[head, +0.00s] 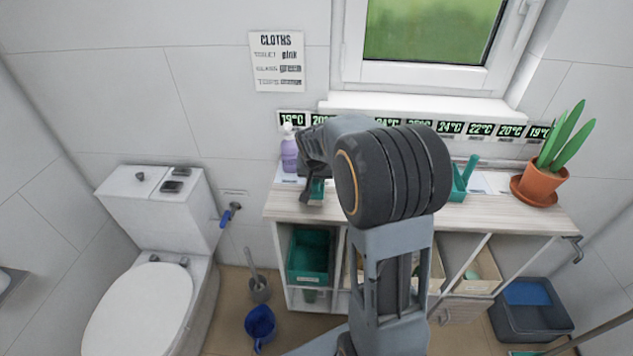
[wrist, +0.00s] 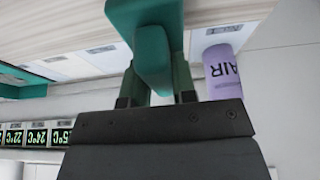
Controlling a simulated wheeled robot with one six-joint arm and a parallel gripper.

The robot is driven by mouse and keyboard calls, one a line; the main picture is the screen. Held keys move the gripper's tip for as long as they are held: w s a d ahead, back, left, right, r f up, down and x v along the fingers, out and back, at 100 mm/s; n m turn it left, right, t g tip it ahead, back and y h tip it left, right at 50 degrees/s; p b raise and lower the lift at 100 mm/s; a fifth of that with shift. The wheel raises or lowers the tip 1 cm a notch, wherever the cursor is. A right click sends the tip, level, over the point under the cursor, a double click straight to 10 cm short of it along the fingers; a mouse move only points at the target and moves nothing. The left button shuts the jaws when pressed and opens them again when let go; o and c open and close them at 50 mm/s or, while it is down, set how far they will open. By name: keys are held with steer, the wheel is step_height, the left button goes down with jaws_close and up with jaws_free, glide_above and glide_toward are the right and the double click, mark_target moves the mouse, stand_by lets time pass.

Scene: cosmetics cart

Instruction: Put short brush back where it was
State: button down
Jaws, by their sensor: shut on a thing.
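My gripper (head: 311,188) is at the left end of the cart's top, beside the purple bottle. In the wrist view my gripper (wrist: 158,82) is shut on a teal piece, which looks like the short brush (wrist: 152,58). A wider teal part (wrist: 143,10) shows at the top edge of that view; I cannot tell whether it is the brush's head or a holder. In the head view only a little teal (head: 317,187) shows by the jaws, and my arm hides much of it. A second teal holder with an upright part (head: 463,181) stands on the right of the top.
The purple bottle (head: 289,152), marked AIR in the wrist view (wrist: 221,72), stands close to my gripper. A potted plant (head: 541,182) is at the cart's right end. Temperature labels (head: 450,128) line the wall below the window. Bins (head: 309,254) fill the shelves below.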

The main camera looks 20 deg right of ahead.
steer(key=shift+f, duration=1.1)
steer(key=shift+f, duration=0.15)
steer(key=c, duration=0.9)
jaws_free()
steer(key=shift+s, duration=0.1)
